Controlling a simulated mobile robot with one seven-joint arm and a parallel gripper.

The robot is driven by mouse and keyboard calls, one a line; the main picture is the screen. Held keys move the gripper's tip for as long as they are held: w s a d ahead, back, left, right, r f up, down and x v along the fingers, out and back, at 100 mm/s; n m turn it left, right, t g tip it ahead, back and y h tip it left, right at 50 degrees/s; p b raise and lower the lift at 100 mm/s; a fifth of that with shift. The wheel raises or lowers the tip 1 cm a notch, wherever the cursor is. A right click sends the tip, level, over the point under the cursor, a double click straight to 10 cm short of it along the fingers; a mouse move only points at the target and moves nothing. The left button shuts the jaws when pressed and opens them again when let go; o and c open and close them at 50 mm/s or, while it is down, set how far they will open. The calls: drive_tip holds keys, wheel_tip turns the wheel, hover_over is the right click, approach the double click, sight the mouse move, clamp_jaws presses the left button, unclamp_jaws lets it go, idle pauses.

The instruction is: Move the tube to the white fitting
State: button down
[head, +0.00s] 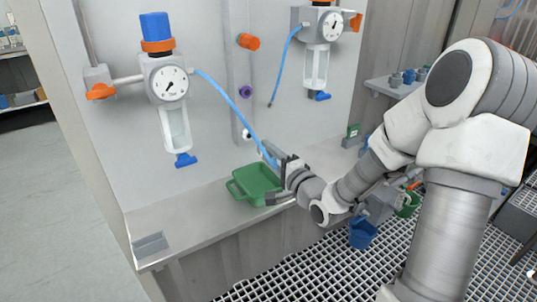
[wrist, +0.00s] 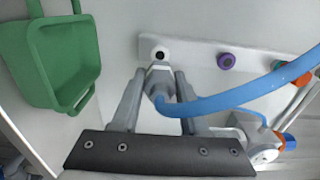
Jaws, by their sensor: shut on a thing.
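The blue tube (head: 227,99) hangs in an arc from the left gauge unit down to my gripper (head: 277,160). In the wrist view, the tube (wrist: 235,98) bends into a grey end piece (wrist: 158,80) between the two fingers of my gripper (wrist: 157,84), which is shut on it. The white fitting (wrist: 160,53), a white ring with a dark centre, is on the wall panel just beyond the end piece. I cannot tell whether they touch. In the head view, the white fitting (head: 246,134) is up and left of my gripper.
A purple fitting (wrist: 227,61) and an orange fitting (head: 249,41) are on the same wall strip. A green bin (head: 254,183) sits on the ledge close to my gripper. A second gauge unit (head: 322,26) with a hanging blue tube is at upper right. The left ledge is mostly clear.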

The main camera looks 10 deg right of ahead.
sight(249, 136)
drive_tip(key=shift+w, duration=0.15)
idle(0.3)
drive_tip(key=b+x, duration=0.1)
drive_tip(key=x, duration=0.4)
drive_tip(key=shift+w+a+b, duration=0.2)
drive_tip(key=shift+w+b, duration=0.1)
drive_tip(key=shift+p, duration=0.55)
idle(1.9)
drive_tip(key=shift+w+a, duration=0.15)
drive_tip(key=shift+w, duration=0.4)
idle(0.4)
drive_tip(key=shift+c, duration=1.7)
unclamp_jaws()
drive_tip(key=shift+s, duration=0.15)
